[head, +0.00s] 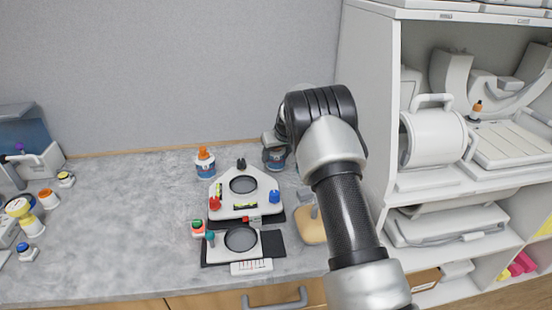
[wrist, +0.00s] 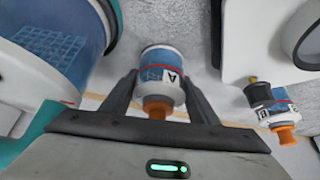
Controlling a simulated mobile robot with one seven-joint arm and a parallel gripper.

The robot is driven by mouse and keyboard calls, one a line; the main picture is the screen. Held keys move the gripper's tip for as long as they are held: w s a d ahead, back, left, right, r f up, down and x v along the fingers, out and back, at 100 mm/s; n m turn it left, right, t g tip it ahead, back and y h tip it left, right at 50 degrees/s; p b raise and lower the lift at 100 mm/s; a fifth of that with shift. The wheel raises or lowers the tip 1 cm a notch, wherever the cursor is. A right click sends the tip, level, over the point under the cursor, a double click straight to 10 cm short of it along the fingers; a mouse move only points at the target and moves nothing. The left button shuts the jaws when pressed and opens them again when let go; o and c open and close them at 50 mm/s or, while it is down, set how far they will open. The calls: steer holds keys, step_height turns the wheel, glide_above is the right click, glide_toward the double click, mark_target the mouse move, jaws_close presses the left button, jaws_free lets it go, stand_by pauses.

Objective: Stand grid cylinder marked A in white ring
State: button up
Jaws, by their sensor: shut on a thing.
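A white ring-shaped part (wrist: 303,34) with a grey inside is cut off at the upper right of the wrist view. I cannot tell for sure which ring in the head view it is. In the head view my arm reaches over the counter; the held cylinder cannot be made out there.
In the head view, an orange-capped bottle (head: 206,165) stands near the wall, behind a white triangular plate (head: 226,205) with a dark disc. A white shelf unit (head: 366,90) stands at right.

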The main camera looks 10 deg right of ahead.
step_height(320, 180, up, 8)
steer(key=shift+r, duration=0.1)
steer(key=s+r, duration=0.1)
steer(key=s+r+p, duration=0.1)
steer(key=shift+s+r, duration=0.2)
steer(key=shift+s, duration=0.2)
steer(key=s+r+m+h+p, duration=0.1)
steer(key=s+p, duration=0.3)
steer(key=s, duration=2.2)
steer(key=shift+s+r+m+p, duration=0.25)
steer(key=shift+r+m+p, duration=0.15)
steer(key=shift+m, duration=0.2)
